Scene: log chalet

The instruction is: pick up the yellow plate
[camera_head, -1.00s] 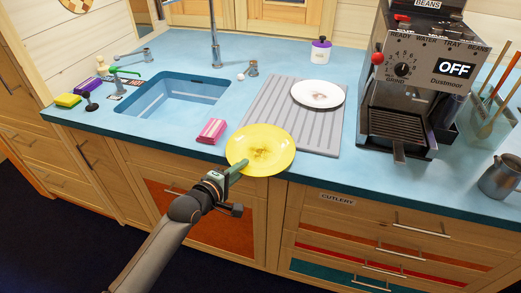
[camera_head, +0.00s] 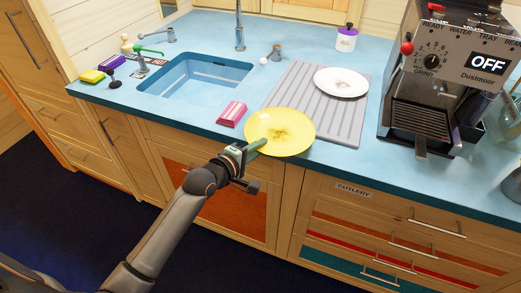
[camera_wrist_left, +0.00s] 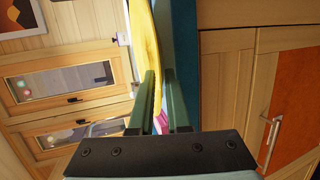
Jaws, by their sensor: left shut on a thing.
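The yellow plate (camera_head: 287,126) is at the front edge of the blue counter, overlapping the near corner of the grey ridged drainboard (camera_head: 321,104). It has a darker pattern in its middle. My left gripper (camera_head: 256,146) reaches in from the front and is shut on the near left rim of the plate. In the left wrist view the green fingers (camera_wrist_left: 156,98) close around the edge of the yellow plate (camera_wrist_left: 144,42), seen nearly edge-on. I cannot tell whether the plate touches the counter. My right gripper is not in view.
A white plate (camera_head: 341,82) lies on the drainboard. A pink packet-like sponge (camera_head: 232,114) lies just left of the yellow plate, beside the sink (camera_head: 196,90). A coffee machine (camera_head: 433,80) stands on the right. Drawers (camera_head: 370,235) are below the counter.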

